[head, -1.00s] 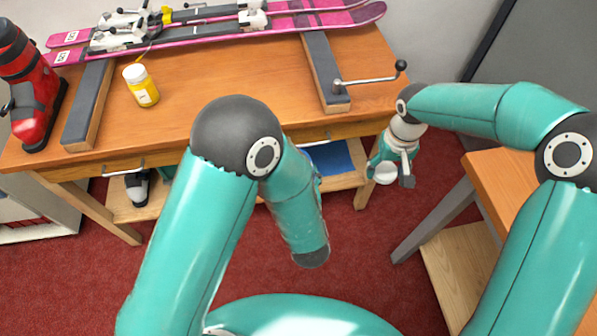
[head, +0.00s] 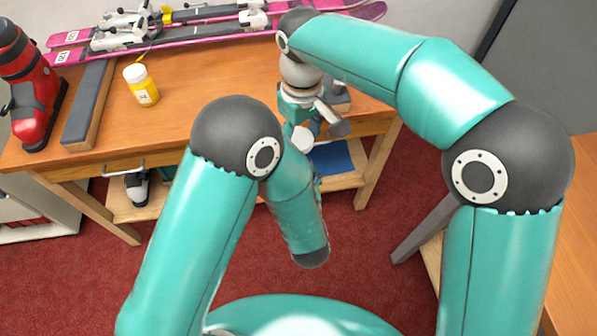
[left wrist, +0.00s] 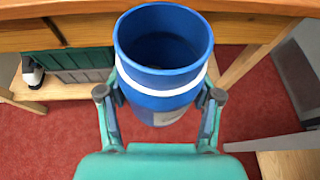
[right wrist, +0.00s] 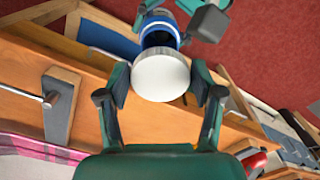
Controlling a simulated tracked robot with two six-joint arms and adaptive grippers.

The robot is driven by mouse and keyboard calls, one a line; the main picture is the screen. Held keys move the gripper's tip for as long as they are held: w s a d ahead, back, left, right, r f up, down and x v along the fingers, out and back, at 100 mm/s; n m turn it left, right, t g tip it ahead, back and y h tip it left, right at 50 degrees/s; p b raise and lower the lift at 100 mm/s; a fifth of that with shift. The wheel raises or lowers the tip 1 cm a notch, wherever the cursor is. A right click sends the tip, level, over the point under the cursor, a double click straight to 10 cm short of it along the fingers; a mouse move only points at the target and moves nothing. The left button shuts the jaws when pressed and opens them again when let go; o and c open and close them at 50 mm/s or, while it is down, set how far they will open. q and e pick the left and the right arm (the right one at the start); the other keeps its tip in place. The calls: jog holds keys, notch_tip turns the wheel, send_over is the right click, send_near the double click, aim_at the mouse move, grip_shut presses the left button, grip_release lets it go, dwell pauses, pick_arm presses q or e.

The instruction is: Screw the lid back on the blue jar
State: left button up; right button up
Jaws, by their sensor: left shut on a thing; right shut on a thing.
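The blue jar (left wrist: 160,62) shows open-mouthed and upright in the left wrist view, with a white band near its top. My left gripper (left wrist: 159,95) is shut around its sides. The white round lid (right wrist: 160,78) is between the fingers of my right gripper (right wrist: 160,95), which is shut on it. In the right wrist view the blue jar (right wrist: 160,30) is just beyond the lid, partly covered by it; I cannot tell whether they touch. In the head view the lid (head: 302,138) shows below my right gripper (head: 312,118), and my left arm hides the jar.
The wooden bench (head: 190,110) carries pink skis (head: 310,18), a red ski boot (head: 33,95), a yellow white-capped bottle (head: 141,87) and a padded support (head: 90,105). A blue thing (head: 332,158) lies on the lower shelf. Red floor is open before the bench.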

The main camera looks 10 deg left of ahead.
jog(key=shift+f, duration=2)
jog(key=shift+s, duration=0.1)
jog(key=shift+f, duration=0.85)
jog(key=shift+f, duration=0.55)
